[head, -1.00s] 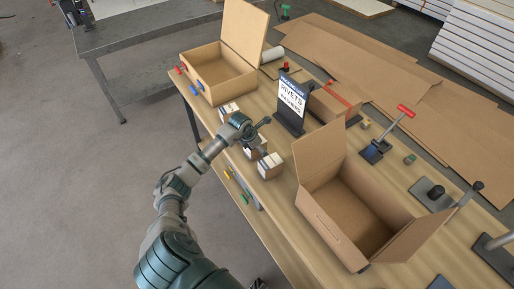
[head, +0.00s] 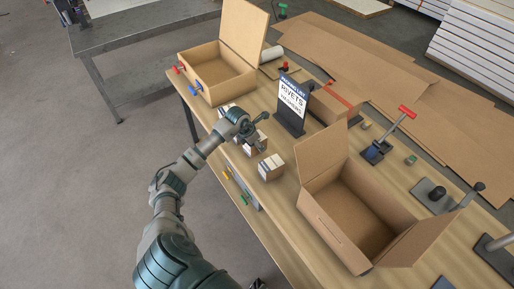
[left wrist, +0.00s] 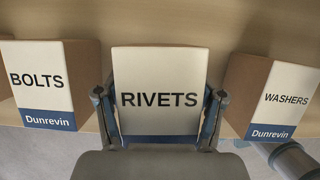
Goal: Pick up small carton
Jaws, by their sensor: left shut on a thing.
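Several small cartons stand in a row near the table's front edge. The middle one, the RIVETS carton (left wrist: 160,92), is white-faced with a blue band and fills the middle of the left wrist view. My left gripper (head: 256,143) is shut on it, one finger on each side. In the head view the gripper partly hides this carton (head: 257,152). The BOLTS carton (left wrist: 43,84) stands to its left and the WASHERS carton (left wrist: 268,96) to its right; both are apart from the fingers. My right gripper is not in view.
A sign (head: 292,104) listing rivets and washers stands behind the cartons. A large open box (head: 338,238) stands to the right and another open box (head: 207,88) at the far left end. Clamps (head: 376,150) and loose tools occupy the table's right side.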

